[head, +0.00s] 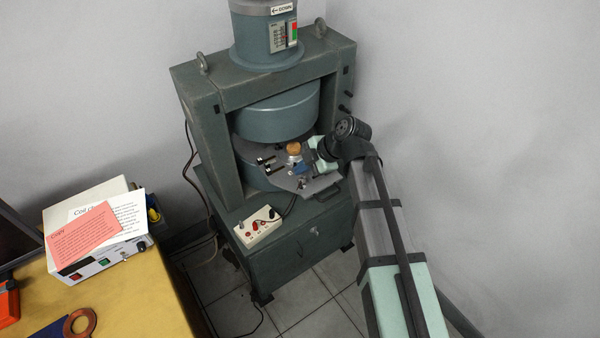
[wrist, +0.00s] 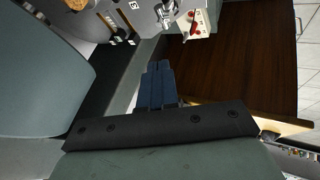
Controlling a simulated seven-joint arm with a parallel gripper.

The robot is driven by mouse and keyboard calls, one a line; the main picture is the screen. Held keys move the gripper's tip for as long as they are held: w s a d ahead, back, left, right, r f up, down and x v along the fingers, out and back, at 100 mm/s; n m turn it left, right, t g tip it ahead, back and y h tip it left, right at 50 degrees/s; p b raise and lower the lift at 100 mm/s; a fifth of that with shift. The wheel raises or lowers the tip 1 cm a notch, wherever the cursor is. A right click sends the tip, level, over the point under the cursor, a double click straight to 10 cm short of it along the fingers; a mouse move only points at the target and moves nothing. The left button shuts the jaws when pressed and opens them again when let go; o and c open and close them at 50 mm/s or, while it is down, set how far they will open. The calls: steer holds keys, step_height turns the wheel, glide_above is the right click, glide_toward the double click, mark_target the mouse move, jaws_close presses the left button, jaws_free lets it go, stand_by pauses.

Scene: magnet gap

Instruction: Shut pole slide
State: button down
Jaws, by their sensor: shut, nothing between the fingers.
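The magnet (head: 273,110) is a grey-green frame with two round poles, one above the other. The pole slide (head: 285,182) is a grey plate in the gap, reaching out past the front of the lower pole. A dark handle (head: 326,193) sits at its front right. A small orange-brown piece (head: 294,148) stands on the plate and shows at the top left of the wrist view (wrist: 76,4). My gripper (head: 299,168) is over the plate from the right, its blue fingers together and empty. In the wrist view the fingertips (wrist: 158,66) point up the picture; contact cannot be told.
A control box (head: 258,226) with knobs stands on the cabinet (head: 300,250) below the slide. A yellow-topped table (head: 120,300) with an instrument (head: 100,260) and papers is at the left. Walls stand close behind and right. Tiled floor is open in front.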

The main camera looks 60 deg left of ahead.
steer(key=m+t, duration=0.1)
steer(key=m, duration=0.1)
glide_toward(313, 185)
step_height(313, 185, up, 3)
steer(key=w+d, duration=0.1)
steer(key=w, duration=0.1)
steer(key=w+d, duration=0.2)
steer(key=d, duration=0.1)
steer(key=s+a+f, duration=0.1)
steer(key=f, duration=0.1)
steer(key=s+f+n, duration=0.1)
steer(key=s+f, duration=0.1)
steer(key=f, duration=0.1)
steer(key=s+a+f+n+g, duration=0.1)
steer(key=s+f, duration=0.1)
steer(key=f, duration=0.1)
steer(key=shift+s+a, duration=0.25)
steer(key=shift+a, duration=0.15)
steer(key=shift+w+a, duration=0.1)
steer(key=shift+a, duration=1.05)
steer(key=shift+a+r, duration=0.1)
steer(key=shift+a, duration=0.7)
